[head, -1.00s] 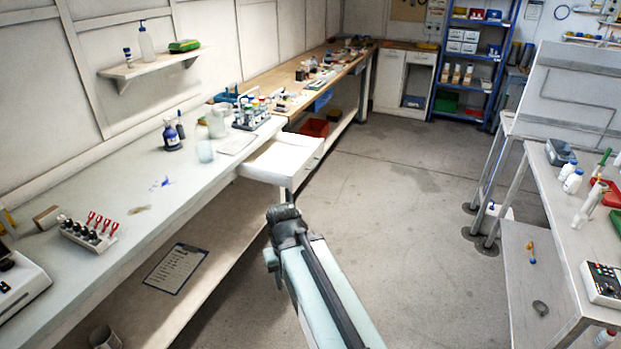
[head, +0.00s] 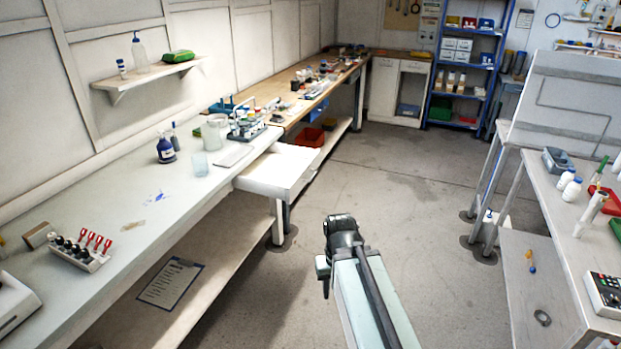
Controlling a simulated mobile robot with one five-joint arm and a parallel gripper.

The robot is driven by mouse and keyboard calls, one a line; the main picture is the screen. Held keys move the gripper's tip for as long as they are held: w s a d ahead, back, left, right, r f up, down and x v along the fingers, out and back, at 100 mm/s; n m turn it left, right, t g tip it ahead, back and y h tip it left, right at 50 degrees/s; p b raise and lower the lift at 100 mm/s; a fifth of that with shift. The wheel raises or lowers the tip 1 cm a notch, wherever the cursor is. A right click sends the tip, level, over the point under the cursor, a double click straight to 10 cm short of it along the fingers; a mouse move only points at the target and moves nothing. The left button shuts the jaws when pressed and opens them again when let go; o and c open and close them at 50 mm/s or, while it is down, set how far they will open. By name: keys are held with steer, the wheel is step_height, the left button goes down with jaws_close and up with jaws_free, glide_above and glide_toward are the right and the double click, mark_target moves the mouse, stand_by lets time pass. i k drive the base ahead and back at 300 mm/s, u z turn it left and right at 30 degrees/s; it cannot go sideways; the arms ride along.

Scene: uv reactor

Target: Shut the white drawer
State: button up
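The white drawer (head: 275,170) sticks out from the front of the long bench at centre left. It is pulled open, and its pale inside shows from above. My arm reaches up from the bottom of the picture. Its dark end, with my gripper (head: 338,232), is over the floor to the right of and nearer than the drawer, apart from it in the picture. The fingers cannot be made out, so I cannot tell whether they are open or shut. Nothing held is visible.
The long white bench (head: 120,215) runs along the left wall, with a clipboard (head: 170,283) on its lower shelf. A metal table (head: 575,240) stands at right. A blue shelf rack (head: 465,65) stands at the back. The grey floor between is clear.

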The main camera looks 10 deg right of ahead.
mark_target(281, 172)
steer(key=i, duration=1)
steer(key=u, duration=2.55)
steer(key=k, duration=0.85)
steer(key=z, duration=1.1)
steer(key=i, duration=1)
steer(key=u, duration=0.05)
